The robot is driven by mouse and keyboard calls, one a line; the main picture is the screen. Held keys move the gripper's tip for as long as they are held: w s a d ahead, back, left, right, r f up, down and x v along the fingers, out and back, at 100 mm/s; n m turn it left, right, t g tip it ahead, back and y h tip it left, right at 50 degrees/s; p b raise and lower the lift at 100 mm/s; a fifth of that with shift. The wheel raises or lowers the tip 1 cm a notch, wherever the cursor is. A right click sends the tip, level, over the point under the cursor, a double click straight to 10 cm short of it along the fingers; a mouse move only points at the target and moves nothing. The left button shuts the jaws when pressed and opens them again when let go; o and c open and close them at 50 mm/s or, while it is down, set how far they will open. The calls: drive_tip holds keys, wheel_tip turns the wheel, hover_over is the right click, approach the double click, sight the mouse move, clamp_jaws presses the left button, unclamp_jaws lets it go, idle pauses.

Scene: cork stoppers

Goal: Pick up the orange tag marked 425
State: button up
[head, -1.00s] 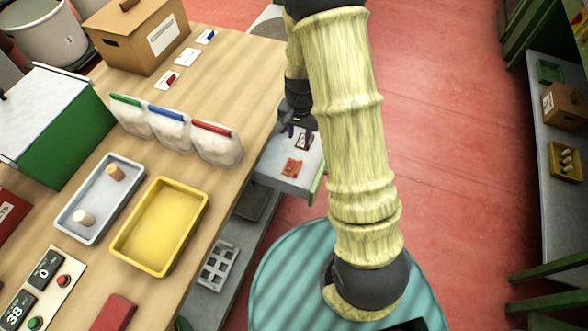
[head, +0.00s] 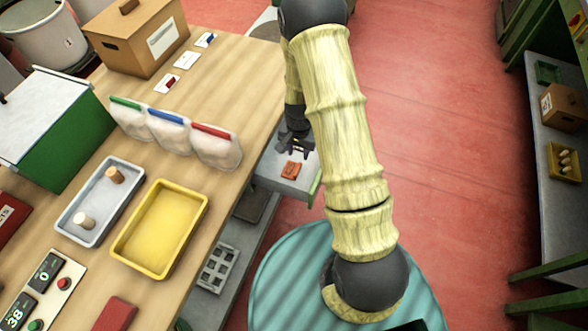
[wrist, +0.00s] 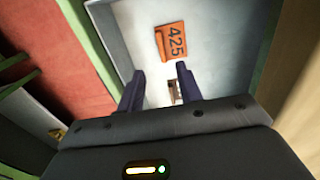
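The orange tag (wrist: 171,42) marked 425 lies flat on the pale floor of an open drawer (wrist: 145,15) in the wrist view. It also shows in the head view (head: 291,170), near the drawer's front. My gripper (wrist: 155,72) is open, its two dark fingers apart with nothing held between them. The tag lies beyond the fingertips in the wrist view, not between them. A small brown-and-white item (wrist: 174,92) lies in the drawer, partly hidden by my right finger and the gripper body. In the head view my gripper (head: 293,150) is over the drawer, just behind the tag.
A yellow tray (head: 160,228), a grey tray (head: 75,232) with corks and several clear bags (head: 215,150) stand on the table. Red floor to the right is open.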

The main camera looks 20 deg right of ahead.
hover_over(297, 170)
drive_tip(key=f, duration=0.5)
drive_tip(key=shift+d, duration=0.25)
drive_tip(key=shift+w, duration=0.1)
drive_tip(key=shift+a+f+p, duration=0.2)
drive_tip(key=shift+f+p, duration=0.6)
drive_tip(key=shift+f, duration=1.8)
drive_tip(key=shift+c, duration=0.2)
clamp_jaws()
